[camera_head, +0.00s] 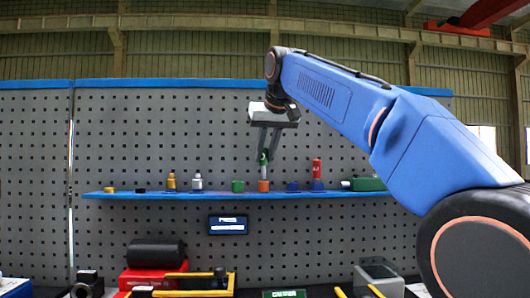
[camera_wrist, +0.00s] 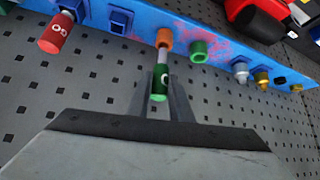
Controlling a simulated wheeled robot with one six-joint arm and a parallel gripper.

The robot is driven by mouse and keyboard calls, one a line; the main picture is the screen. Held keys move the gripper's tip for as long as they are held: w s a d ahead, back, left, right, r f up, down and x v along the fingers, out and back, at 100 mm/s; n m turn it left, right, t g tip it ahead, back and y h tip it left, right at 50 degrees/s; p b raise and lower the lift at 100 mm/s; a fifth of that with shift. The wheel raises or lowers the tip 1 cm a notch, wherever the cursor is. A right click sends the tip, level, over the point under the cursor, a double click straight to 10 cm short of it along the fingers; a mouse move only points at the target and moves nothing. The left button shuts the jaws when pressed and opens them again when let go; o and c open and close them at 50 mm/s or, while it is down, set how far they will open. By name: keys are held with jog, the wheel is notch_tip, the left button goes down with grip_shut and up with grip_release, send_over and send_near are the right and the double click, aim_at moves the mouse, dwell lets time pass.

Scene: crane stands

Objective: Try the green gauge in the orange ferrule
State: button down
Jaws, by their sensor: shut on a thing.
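My gripper (camera_head: 268,157) is shut on the green gauge (camera_head: 263,156), which hangs upright with its silver pin pointing down. In the wrist view my gripper (camera_wrist: 161,97) holds the gauge by its green handle (camera_wrist: 159,84). The orange ferrule (camera_head: 263,186) sits on the blue shelf directly below the pin. In the wrist view the pin runs up to the orange ferrule (camera_wrist: 165,36). The pin's tip is at the ferrule's mouth; I cannot tell whether it is inside or just above.
The blue shelf (camera_head: 215,195) also holds a green ferrule (camera_head: 238,186) close left, a blue ferrule (camera_head: 293,186) to the right, a red gauge (camera_head: 317,168), a silver gauge (camera_head: 197,183) and a yellow gauge (camera_head: 171,183). A pegboard stands behind. Space above the shelf is free.

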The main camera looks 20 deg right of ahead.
jog(key=shift+f, duration=1.4)
dwell(1.2)
jog(key=shift+r, duration=0.1)
notch_tip(320, 180, up, 6)
jog(key=shift+r, duration=0.2)
dwell(1.2)
